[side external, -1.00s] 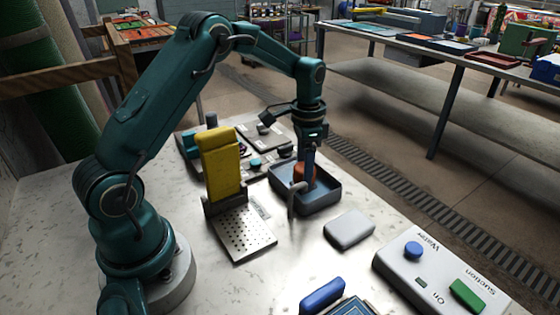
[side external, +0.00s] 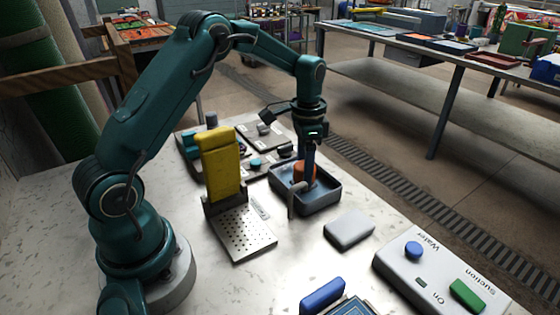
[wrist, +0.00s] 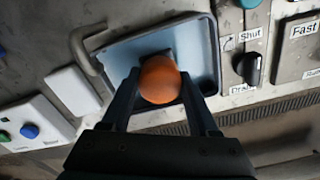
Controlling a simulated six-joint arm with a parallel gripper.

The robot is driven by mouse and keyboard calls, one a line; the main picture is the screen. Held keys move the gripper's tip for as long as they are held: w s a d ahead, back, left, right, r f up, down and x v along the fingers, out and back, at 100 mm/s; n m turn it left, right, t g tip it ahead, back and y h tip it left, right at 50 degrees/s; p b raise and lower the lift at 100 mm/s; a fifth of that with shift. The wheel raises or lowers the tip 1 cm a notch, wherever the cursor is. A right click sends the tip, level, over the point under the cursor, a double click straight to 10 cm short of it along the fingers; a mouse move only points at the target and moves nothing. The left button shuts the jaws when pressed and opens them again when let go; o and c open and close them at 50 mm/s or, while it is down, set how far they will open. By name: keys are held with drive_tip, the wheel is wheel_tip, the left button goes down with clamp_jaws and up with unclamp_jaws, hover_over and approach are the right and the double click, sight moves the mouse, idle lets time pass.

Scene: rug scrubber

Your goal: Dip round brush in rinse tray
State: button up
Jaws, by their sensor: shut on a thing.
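The round brush shows as an orange rounded handle (wrist: 160,80) between my gripper's fingers (wrist: 162,95) in the wrist view. In the side view the orange handle (side external: 304,173) is partly covered by my gripper (side external: 307,160), which points down and is shut on it. The rinse tray (side external: 326,204) is a dark rectangular basin with a grey spout pipe bending over its near wall. In the wrist view its pale blue inside (wrist: 205,55) lies around and below the brush. The brush's lower end is mostly hidden, so I cannot tell how deep it sits.
A grey block (side external: 349,230) lies in front of the tray. A yellow upright piece (side external: 220,165) stands behind a perforated metal plate (side external: 240,236) to the left. The Water and Suction button box (side external: 440,275) is at the front right. A dial (wrist: 248,68) sits beside the tray.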

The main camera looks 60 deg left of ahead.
drive_tip(key=shift+r, duration=2.6)
drive_tip(key=shift+r, duration=1.45)
drive_tip(key=shift+s+r, duration=0.1)
